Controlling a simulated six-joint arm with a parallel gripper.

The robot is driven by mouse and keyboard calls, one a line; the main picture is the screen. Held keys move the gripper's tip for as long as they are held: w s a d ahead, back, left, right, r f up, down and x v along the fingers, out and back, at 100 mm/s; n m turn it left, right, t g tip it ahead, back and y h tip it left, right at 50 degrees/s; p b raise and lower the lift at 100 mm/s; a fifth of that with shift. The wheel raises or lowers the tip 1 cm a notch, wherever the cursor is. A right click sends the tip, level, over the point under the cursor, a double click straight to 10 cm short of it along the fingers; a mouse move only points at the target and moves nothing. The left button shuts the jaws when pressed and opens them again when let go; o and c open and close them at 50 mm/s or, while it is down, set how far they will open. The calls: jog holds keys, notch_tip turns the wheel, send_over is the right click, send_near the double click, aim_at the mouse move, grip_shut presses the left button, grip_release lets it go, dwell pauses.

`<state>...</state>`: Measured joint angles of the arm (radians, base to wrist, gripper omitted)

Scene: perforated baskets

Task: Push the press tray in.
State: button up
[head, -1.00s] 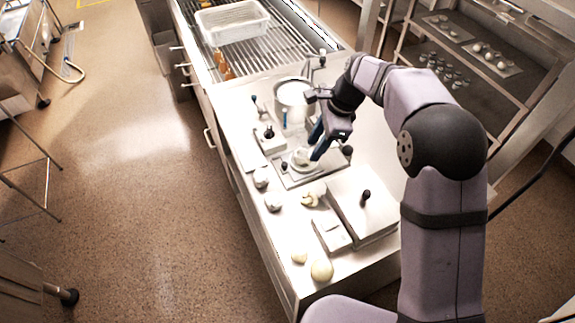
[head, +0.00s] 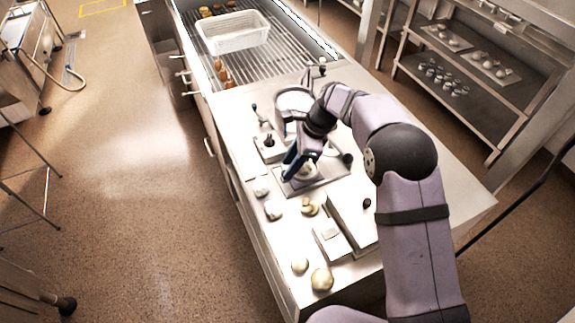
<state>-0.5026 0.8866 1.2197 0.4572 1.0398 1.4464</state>
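The press tray (head: 326,184) is a flat grey plate on the steel counter, in front of a round metal press-like vessel (head: 293,103). A pale round piece (head: 307,172) sits on the tray, partly hidden by my gripper. My gripper (head: 290,169) points down over the tray's left side, with dark blue fingers beside the pale piece. I cannot tell whether the fingers touch the tray or the piece, or whether they are open.
Several pale round lumps (head: 273,210) lie along the counter's front-left edge. A flat box (head: 352,220) stands in front of the tray. A small block with a dark knob (head: 268,146) stands left of the vessel. A white perforated basket (head: 233,30) sits on the rack behind.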

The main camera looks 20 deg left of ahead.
jog(key=shift+x, duration=1.05)
grip_shut()
jog(key=shift+w+d+p, duration=0.45)
jog(key=shift+w+d, duration=1.05)
jog(key=shift+w, duration=0.1)
grip_release()
jog(key=shift+r, duration=0.15)
jog(key=shift+b+v, duration=1.25)
jog(key=shift+v, duration=2.35)
jog(key=shift+o, duration=0.2)
jog(key=shift+s, duration=0.1)
